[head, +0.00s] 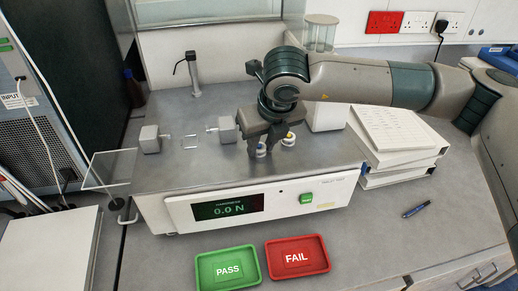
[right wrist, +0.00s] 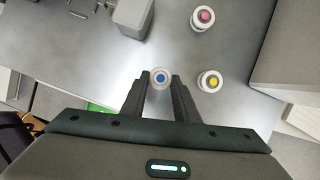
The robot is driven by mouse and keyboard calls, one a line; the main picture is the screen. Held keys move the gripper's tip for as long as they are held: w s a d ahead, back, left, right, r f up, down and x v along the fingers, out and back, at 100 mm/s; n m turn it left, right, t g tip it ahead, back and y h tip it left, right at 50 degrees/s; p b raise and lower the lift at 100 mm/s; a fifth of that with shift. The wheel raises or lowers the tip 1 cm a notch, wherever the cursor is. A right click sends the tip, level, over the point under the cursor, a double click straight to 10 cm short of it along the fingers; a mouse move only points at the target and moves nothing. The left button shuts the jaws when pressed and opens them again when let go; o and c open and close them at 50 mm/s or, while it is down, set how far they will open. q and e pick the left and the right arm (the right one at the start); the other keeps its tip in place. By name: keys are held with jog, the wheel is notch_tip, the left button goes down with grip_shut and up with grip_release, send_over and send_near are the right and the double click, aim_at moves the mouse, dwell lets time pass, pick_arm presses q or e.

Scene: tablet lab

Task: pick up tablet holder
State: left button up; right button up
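Three small white round tablet holders stand on the grey metal top of the tester. One has a blue centre (right wrist: 160,78), one a yellow centre (right wrist: 212,81) and one a pink centre (right wrist: 203,17). My right gripper (right wrist: 160,82) points down at the blue-centred holder, with one finger on each side of it. The fingers look open, with a slight gap to the holder. In the head view the right gripper (head: 266,140) hides part of the holders; the yellow-centred holder (head: 289,139) shows beside it. My left gripper is not in view.
The tester's grey jaws (head: 149,139) stand left of my right gripper. A white box stack (head: 398,140) is to the right. A green PASS tray (head: 228,269) and a red FAIL tray (head: 297,258) lie in front. A clear panel (head: 108,170) juts out left.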

aim_at(261, 150)
jog(key=shift+c, duration=1.1)
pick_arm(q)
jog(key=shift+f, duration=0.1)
